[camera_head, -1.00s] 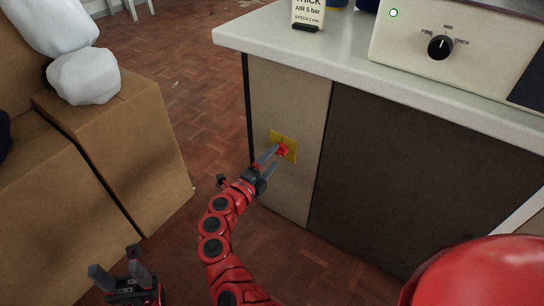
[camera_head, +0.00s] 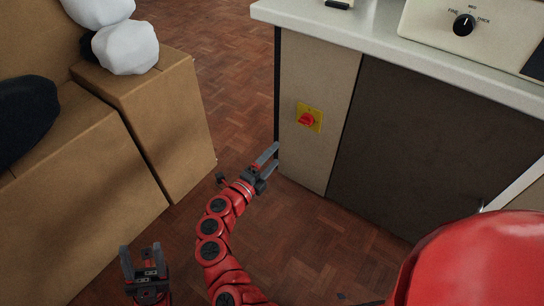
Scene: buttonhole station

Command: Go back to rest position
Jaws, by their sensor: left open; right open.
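A red rotary knob (camera_head: 307,119) on a yellow plate (camera_head: 316,115) is set in the beige side panel of the cabinet. My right gripper (camera_head: 273,153) is open and empty, below and to the left of the knob, apart from it. Its fingers point up and right, near the cabinet's left edge. My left gripper (camera_head: 141,250) is open and empty at the lower left, over the floor, with its fingers pointing up.
Cardboard boxes (camera_head: 165,125) with white bundles (camera_head: 126,48) on top stand at left. A dark bundle (camera_head: 25,115) lies on the nearer box. The worktop (camera_head: 400,52) carries a control box with a black dial (camera_head: 464,24). Wooden floor (camera_head: 300,240) lies open between.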

